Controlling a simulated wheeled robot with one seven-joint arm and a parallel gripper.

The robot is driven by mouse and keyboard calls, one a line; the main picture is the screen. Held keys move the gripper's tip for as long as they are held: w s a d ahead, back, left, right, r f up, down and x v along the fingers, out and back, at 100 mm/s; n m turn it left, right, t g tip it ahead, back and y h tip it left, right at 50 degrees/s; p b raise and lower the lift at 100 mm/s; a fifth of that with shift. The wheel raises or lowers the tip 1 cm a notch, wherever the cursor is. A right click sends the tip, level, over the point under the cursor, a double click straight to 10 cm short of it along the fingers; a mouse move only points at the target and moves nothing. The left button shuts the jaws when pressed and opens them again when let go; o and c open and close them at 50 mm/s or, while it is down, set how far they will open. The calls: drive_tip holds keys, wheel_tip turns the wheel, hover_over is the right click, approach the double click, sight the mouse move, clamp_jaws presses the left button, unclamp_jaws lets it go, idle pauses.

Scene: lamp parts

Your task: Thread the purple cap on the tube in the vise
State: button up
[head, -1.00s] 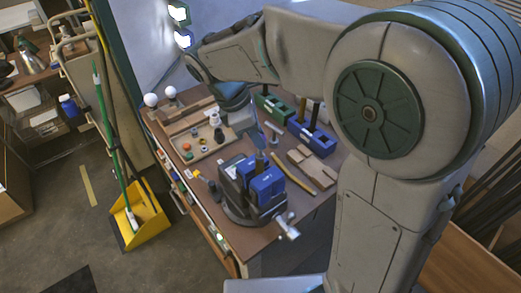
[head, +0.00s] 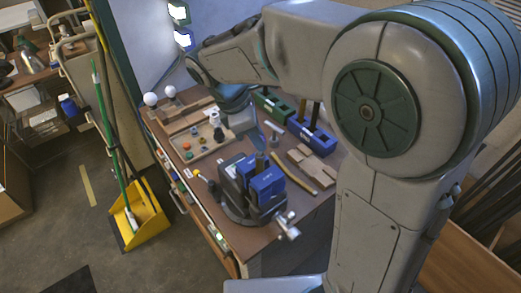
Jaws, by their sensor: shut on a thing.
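The vise (head: 235,205) stands near the front of the bench with blue jaws (head: 267,187). A dark upright tube (head: 260,160) shows at the jaws' back edge. My gripper (head: 252,136) points down just behind the vise, close to the tube's top. It is small and partly blurred in this view. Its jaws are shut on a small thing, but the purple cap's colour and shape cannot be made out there. I cannot tell whether it touches the tube. No purple cap shows elsewhere on the bench.
A shallow wooden tray (head: 178,148) with several small parts lies left of my gripper. A blue block holder (head: 318,139) and a green one (head: 270,104) stand at the right back.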

drive_tip(key=shift+f, duration=0.7)
idle(1.1)
drive_tip(key=shift+s+f, duration=0.1)
drive_tip(key=shift+f, duration=0.1)
clamp_jaws()
idle(0.4)
drive_tip(key=m+g+p, duration=0.1)
drive_tip(key=m, duration=0.2)
drive_tip(key=shift+m+g, duration=0.4)
drive_tip(key=m+g+p, duration=0.1)
drive_tip(key=m, duration=0.2)
drive_tip(key=shift+w+f, duration=0.1)
drive_tip(key=shift+w, duration=0.1)
drive_tip(key=shift+d+m+y+p, duration=0.1)
drive_tip(key=shift+m+y+p, duration=0.35)
drive_tip(key=shift+m, duration=0.45)
drive_tip(key=m+g, duration=0.1)
drive_tip(key=m, duration=0.1)
drive_tip(key=m+y+p, duration=0.1)
drive_tip(key=m, duration=0.2)
drive_tip(key=shift+w+d+g+y, duration=0.15)
drive_tip(key=shift+g+y, duration=0.1)
drive_tip(key=shift+g, duration=0.15)
